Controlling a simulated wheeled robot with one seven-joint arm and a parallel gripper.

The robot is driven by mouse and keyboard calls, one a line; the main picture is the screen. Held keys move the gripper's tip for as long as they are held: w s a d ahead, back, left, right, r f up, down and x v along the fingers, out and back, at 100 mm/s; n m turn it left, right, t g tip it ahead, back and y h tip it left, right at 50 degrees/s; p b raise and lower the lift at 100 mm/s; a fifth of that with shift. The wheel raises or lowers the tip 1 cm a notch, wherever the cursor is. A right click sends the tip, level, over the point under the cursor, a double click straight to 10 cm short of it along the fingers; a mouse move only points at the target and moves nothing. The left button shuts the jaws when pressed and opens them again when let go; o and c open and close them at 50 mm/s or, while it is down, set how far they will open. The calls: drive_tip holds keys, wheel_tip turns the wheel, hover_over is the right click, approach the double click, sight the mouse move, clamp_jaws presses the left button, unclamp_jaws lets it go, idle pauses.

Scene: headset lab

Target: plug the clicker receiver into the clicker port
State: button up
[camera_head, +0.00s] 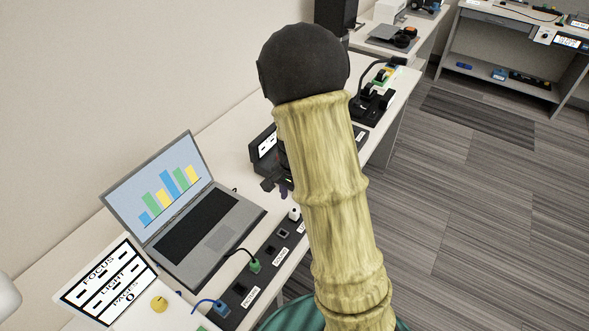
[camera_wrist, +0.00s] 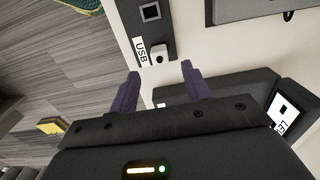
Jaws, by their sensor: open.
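A dark port strip (camera_head: 233,317) runs along the front edge of the desk, and part of it shows in the wrist view (camera_wrist: 139,28). A small white block (camera_head: 295,214) sits at its far end by the USB label; it also shows in the wrist view (camera_wrist: 157,57). It may be the clicker receiver, but I cannot tell for sure. My gripper (camera_wrist: 158,76) is open and empty, its purple fingertips on either side of the block's line and just short of it. In the head view, my arm hides most of the gripper. I cannot read a clicker port label.
A laptop (camera_head: 208,224) stands behind the strip. A green plug (camera_head: 254,265) and a blue plug (camera_head: 222,309) are in the strip, with cables. A dark box with a labelled screen (camera_head: 265,143) stands beyond my gripper. Open floor (camera_head: 470,230) lies to the right.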

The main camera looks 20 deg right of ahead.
wheel_tip(320, 180, up, 11)
drive_tip(key=p, duration=0.1)
drive_tip(key=shift+f, duration=0.2)
idle(0.7)
drive_tip(key=s+a+r+n+t+p, duration=0.2)
drive_tip(key=s+a+r+n+p, duration=0.2)
drive_tip(key=s+r+n+p, duration=0.3)
drive_tip(key=s+n, duration=0.3)
drive_tip(key=s, duration=0.1)
drive_tip(key=shift+s+a+n+t, duration=0.2)
drive_tip(key=shift+a+n+t, duration=0.1)
drive_tip(key=shift+a+n, duration=0.1)
drive_tip(key=shift+r, duration=0.1)
idle(0.5)
